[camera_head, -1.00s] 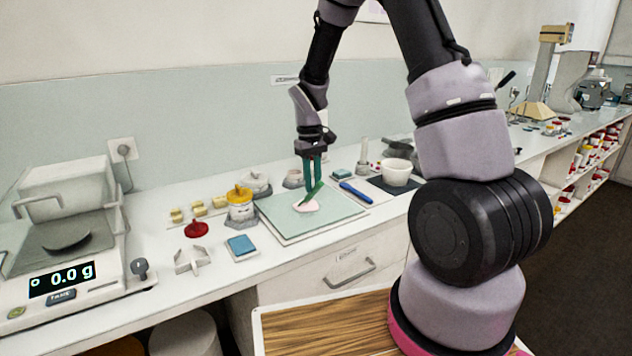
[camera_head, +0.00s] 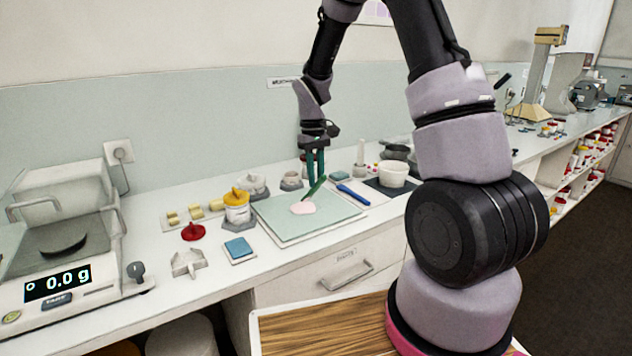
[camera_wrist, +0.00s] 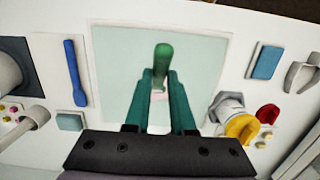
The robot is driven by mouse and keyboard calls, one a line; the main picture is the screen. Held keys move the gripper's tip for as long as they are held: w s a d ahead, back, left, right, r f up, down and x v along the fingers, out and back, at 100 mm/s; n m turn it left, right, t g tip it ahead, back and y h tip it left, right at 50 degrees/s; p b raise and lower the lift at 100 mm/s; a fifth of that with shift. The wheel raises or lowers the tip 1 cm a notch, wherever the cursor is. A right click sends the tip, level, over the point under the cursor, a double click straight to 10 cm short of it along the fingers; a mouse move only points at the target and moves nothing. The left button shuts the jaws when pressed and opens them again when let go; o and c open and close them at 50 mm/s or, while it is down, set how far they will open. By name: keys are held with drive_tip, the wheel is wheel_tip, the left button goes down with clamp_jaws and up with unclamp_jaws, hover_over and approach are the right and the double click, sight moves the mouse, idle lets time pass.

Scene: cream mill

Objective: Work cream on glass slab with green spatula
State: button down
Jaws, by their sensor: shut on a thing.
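The glass slab (camera_head: 335,222) lies pale green on the bench, with a flat pinkish patch of cream (camera_head: 303,208) near its middle. My gripper (camera_head: 315,180) is over the slab, its green fingers pointing down. It is shut on the green spatula (camera_head: 317,187), which is tilted, its lower end close to the right of the cream. I cannot tell whether the spatula touches the slab. In the wrist view the spatula (camera_wrist: 163,58) sticks out between the fingers (camera_wrist: 160,80), and the cream is mostly hidden behind them.
A yellow-lidded jar (camera_head: 237,206) and a red cap (camera_head: 194,231) stand left of the slab. A blue spatula (camera_head: 353,194) lies right of it, beside a white mortar (camera_head: 393,173) on a dark mat. A blue pad (camera_head: 238,248) lies in front left. A balance (camera_head: 60,240) reads 0.0 g.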

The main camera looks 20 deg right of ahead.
drive_tip(key=shift+r, duration=2.05)
